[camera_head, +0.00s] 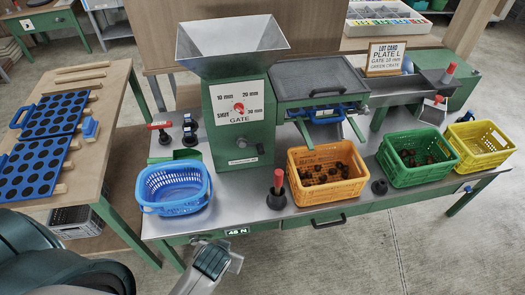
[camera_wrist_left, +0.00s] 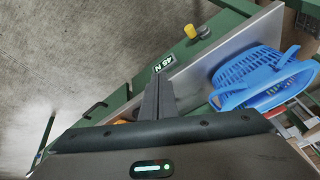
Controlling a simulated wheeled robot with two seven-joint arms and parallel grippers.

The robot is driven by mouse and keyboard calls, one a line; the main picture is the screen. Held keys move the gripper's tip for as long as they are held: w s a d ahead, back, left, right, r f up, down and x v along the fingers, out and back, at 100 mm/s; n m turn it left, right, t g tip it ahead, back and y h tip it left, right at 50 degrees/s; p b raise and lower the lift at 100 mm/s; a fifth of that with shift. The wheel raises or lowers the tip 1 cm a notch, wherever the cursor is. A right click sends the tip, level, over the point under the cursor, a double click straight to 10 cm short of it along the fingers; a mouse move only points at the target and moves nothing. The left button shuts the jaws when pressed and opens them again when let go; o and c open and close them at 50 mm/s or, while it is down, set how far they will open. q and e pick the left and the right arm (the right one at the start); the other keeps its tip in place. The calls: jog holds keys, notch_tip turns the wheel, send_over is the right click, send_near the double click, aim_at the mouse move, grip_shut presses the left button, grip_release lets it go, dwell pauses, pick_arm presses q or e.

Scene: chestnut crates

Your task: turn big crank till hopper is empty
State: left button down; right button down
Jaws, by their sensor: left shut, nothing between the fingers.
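The hopper (camera_head: 232,45) is a grey metal funnel on top of a green gate housing (camera_head: 240,125) with a red knob; its visible inner walls look bare. I cannot tell for sure which part is the big crank: a red upright grip (camera_head: 278,181) stands on a black base at the bench's front, and a red-handled piece (camera_head: 160,126) lies left of the housing. My left gripper (camera_head: 217,262) is shut and empty, in front of the bench edge below the "45 N" label. It also shows in the left wrist view (camera_wrist_left: 158,98). My right gripper is not in view.
A blue basket (camera_head: 175,207) stands left on the bench. An orange crate (camera_head: 292,192) and a green crate (camera_head: 390,174) hold chestnuts; a yellow crate (camera_head: 457,151) is at the right. A sign (camera_head: 384,58) reads "GREEN CRATE". A side table (camera_head: 110,130) with blue trays stands left.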

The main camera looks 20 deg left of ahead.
pick_arm(q)
jog(key=w+d+r+n+t+y, duration=0.1)
jog(key=w+r, duration=0.3)
jog(key=w, duration=0.6)
jog(key=w+d+r+n+t+y, duration=0.1)
jog(key=w+r+n+t+y, duration=0.1)
jog(key=w, duration=0.8)
jog(key=w+d+r+n+t+y, duration=0.1)
jog(key=w+r+n+t+y, duration=0.1)
jog(key=w+r, duration=0.4)
jog(key=w+t+y, duration=0.1)
jog(key=w+t, duration=0.1)
jog(key=w, duration=0.3)
jog(key=shift+r+t, duration=0.4)
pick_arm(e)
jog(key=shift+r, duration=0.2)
